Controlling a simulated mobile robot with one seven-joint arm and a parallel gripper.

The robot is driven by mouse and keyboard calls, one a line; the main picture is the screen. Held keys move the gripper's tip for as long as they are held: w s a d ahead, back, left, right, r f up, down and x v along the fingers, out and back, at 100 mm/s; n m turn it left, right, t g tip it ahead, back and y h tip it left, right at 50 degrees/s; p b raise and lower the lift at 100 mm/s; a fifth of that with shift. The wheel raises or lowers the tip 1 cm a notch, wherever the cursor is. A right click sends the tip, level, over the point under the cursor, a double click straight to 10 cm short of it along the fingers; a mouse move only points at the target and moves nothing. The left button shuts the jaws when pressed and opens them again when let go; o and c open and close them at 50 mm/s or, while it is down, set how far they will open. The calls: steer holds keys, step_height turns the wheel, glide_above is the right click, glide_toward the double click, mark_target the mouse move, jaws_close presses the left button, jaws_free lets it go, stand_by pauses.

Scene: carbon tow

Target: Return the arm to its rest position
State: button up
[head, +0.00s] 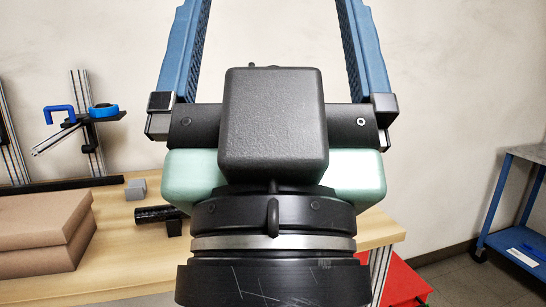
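My gripper (275,14) fills the middle of the head view, close to the camera and pointing up. Its two blue ribbed fingers stand wide apart, with bare wall showing between them. The fingertips run out of the top of the picture. Nothing is held in the part of the gap that I see. My black wrist and gripper body hide the middle of the table behind them.
A wooden table (125,258) lies behind the arm. On its left are brown boxes (40,225), a grey block (135,189), a black cylinder (160,213) and metal posts with a blue clamp (60,113). A red object (402,282) and a blue cart (515,240) are right.

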step_height(320, 180, up, 27)
steer(key=p, duration=2.5)
steer(key=shift+r, duration=0.15)
steer(key=shift+c, duration=0.3)
